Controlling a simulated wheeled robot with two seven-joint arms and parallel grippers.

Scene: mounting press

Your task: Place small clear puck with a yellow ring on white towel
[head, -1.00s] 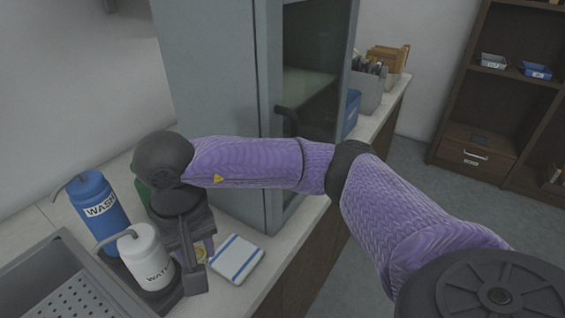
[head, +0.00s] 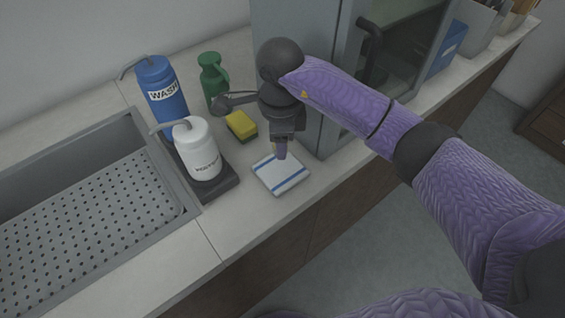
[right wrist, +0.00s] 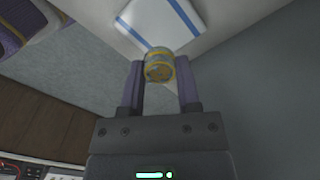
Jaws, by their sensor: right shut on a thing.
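The small clear puck with a yellow ring (right wrist: 159,68) is held between the fingertips of my right gripper (right wrist: 160,85) in the right wrist view. In the head view my right gripper (head: 281,152) points down over the back part of the white towel, and the puck is mostly hidden there. The white towel (head: 277,183) with blue stripes lies folded on the counter; it also shows in the right wrist view (right wrist: 181,22), beyond the puck. I cannot tell if the puck touches the towel. My left gripper is not in view.
A white bottle (head: 199,153) and a blue wash bottle (head: 160,90) stand in a dark tray left of the towel. A yellow sponge (head: 241,125) and a green bottle (head: 212,78) are behind. A grey cabinet (head: 305,25) stands close at right. The sink (head: 70,160) is far left.

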